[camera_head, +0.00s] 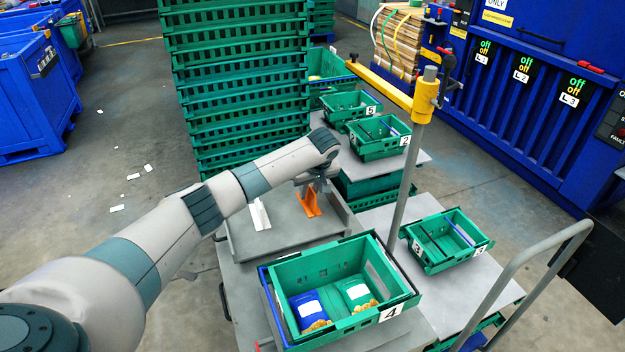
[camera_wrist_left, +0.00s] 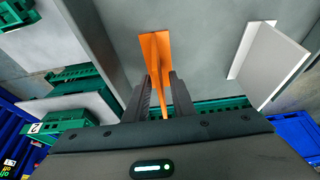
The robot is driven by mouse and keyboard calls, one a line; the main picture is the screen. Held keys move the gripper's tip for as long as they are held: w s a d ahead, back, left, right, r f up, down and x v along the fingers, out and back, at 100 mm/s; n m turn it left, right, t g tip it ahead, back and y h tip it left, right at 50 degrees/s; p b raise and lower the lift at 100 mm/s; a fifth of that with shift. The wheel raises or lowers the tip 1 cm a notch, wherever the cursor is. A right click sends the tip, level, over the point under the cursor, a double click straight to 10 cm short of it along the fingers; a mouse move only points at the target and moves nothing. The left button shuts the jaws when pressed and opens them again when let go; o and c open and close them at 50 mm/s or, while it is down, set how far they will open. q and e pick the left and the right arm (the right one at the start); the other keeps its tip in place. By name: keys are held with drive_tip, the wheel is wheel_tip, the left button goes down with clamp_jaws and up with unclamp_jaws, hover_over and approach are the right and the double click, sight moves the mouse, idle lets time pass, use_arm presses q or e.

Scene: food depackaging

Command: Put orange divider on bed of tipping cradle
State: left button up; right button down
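The orange divider (camera_head: 309,204) stands on the grey bed of the tipping cradle (camera_head: 280,232), its foot flat against the bed as far as I can see. In the left wrist view the divider (camera_wrist_left: 155,48) shows its flat foot and its thin upright, which points toward the camera. My left gripper (camera_head: 312,184) is directly above the divider. Its fingers (camera_wrist_left: 161,95) straddle the upright, with narrow gaps on both sides, so it looks open. A white divider (camera_head: 259,215) stands left of the orange one and also shows in the left wrist view (camera_wrist_left: 268,62). My right gripper is out of view.
Green crate 4 (camera_head: 290,272), holding blue and green packs, stands in front of the cradle. Smaller green crates (camera_head: 444,257) sit on the right-hand tables. A post with a yellow arm (camera_head: 385,88) rises right of the cradle. Tall stacked green crates (camera_head: 238,75) stand behind.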

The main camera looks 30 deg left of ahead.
use_arm(q)
drive_tip(key=b+v, duration=0.2)
drive_tip(key=v, duration=0.9)
drive_tip(key=shift+r, duration=0.2)
